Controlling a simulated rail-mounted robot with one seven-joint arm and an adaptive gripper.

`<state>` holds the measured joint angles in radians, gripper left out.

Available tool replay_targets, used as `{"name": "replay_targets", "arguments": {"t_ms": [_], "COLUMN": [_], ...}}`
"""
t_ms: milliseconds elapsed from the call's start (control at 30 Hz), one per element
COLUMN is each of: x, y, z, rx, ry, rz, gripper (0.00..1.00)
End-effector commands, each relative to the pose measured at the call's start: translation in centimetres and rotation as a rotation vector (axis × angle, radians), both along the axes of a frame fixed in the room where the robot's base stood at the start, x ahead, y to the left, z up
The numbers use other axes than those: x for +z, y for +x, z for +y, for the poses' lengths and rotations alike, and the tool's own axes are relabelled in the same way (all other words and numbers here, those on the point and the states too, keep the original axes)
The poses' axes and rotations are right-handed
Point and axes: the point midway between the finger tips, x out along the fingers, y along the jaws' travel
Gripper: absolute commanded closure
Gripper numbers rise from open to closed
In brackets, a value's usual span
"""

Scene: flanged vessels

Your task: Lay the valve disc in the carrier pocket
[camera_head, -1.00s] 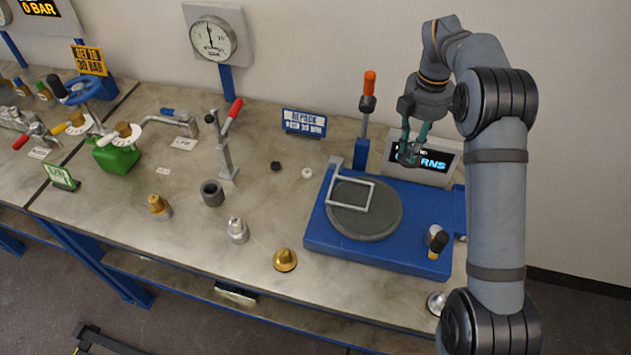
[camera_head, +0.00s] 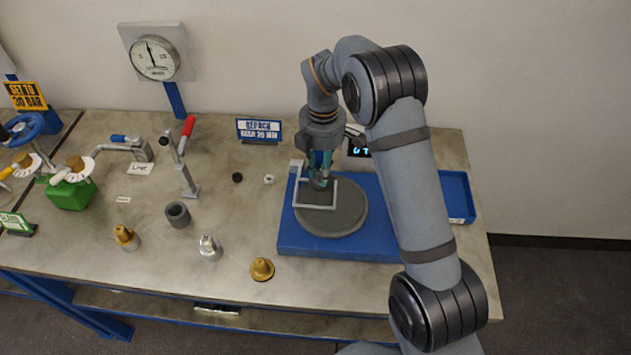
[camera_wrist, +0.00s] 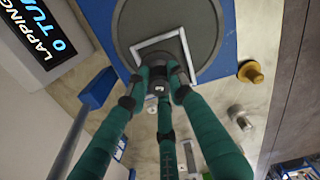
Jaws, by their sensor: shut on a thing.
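The square grey carrier frame (camera_head: 316,207) lies on the round dark lapping plate (camera_head: 350,210) of the blue base. It also shows in the wrist view (camera_wrist: 183,40). My gripper (camera_head: 319,182) is over the frame's upper part, pointing down. In the wrist view its green fingers (camera_wrist: 157,82) are closed around a small grey metal piece (camera_wrist: 157,88), seemingly the valve disc, mostly hidden by the fingers. I cannot tell whether this piece touches the plate.
A display (camera_head: 358,148) stands behind the base, and a blue tray (camera_head: 457,197) is at its right. A brass cone (camera_head: 262,269), a silver plug (camera_head: 209,248) and a dark ring (camera_head: 178,215) stand left of the base. A lever stand (camera_head: 185,170) is further left.

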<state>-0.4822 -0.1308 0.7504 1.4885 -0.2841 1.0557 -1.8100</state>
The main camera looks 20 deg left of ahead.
Motion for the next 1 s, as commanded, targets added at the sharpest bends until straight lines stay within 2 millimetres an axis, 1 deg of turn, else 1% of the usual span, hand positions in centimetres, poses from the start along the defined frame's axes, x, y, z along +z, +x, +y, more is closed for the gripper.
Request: {"name": "replay_targets", "arguments": {"t_ms": [100,267,400,500,933,967,1000], "x": [-0.5,-1.4,-3.4,-4.5,-5.3,-5.4,-5.3], "y": [-0.6,-0.9,-0.9,-0.9,-0.8,-0.8,-0.8], "z": [1.0,1.3,1.3,1.3,1.3,1.3,1.3], "rx": [0.000,-0.001,-0.001,0.000,-0.001,-0.001,-0.001], "ry": [0.000,-0.001,-0.002,-0.001,0.001,0.000,0.000], "rz": [0.000,0.002,0.003,0.002,-0.002,0.000,0.000], "gripper": [1.00,1.00,1.00,1.00,1.00,0.78,0.75]}}
